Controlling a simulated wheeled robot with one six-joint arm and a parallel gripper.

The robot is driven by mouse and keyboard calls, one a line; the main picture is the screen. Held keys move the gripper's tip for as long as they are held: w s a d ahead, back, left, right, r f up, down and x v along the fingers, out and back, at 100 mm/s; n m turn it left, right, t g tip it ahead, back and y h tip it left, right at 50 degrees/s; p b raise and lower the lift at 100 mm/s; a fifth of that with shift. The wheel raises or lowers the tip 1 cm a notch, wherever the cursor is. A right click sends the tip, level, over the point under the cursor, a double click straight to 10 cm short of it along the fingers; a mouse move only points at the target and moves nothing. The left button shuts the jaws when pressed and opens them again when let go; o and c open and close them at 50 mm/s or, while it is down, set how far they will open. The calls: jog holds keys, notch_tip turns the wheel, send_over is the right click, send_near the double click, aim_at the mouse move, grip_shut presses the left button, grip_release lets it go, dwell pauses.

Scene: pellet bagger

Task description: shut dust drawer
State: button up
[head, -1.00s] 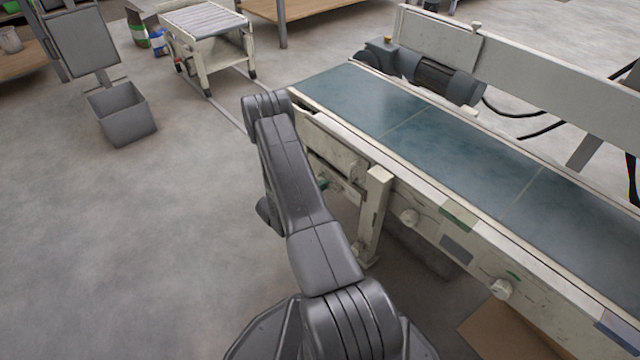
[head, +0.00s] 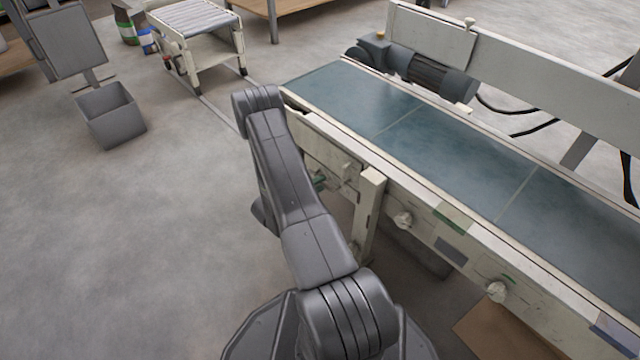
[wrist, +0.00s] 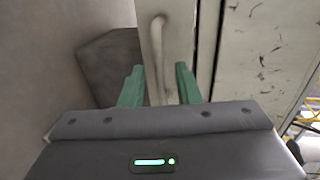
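In the wrist view my gripper (wrist: 159,70) has its two green fingers apart, with nothing held between them. Ahead of the fingers is a narrow cream front (wrist: 181,35) with a slim raised bar (wrist: 157,45), like a handle, which I take to be the dust drawer. The bar runs down into the gap between the fingers; I cannot tell whether they touch it. In the head view my arm hides most of this spot, and a bit of green finger (head: 319,180) shows beside the conveyor's side. How far the drawer stands out cannot be made out.
The conveyor (head: 400,130) with its blue-green belt runs along the right. A cream post (head: 368,210) stands close beside my arm. A grey bin (head: 112,118) and a roller cart (head: 195,35) are at the back left. The floor on the left is clear.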

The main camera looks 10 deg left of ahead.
jog(key=p+v, duration=0.3)
jog(key=v, duration=0.9)
jog(key=shift+s+a+p, duration=0.2)
jog(key=shift+s+p, duration=0.1)
jog(key=shift+p, duration=0.05)
jog(key=shift+r, duration=0.1)
jog(key=b+x, duration=0.4)
jog(key=x, duration=0.9)
jog(key=shift+w, duration=0.25)
jog(key=shift+d, duration=0.1)
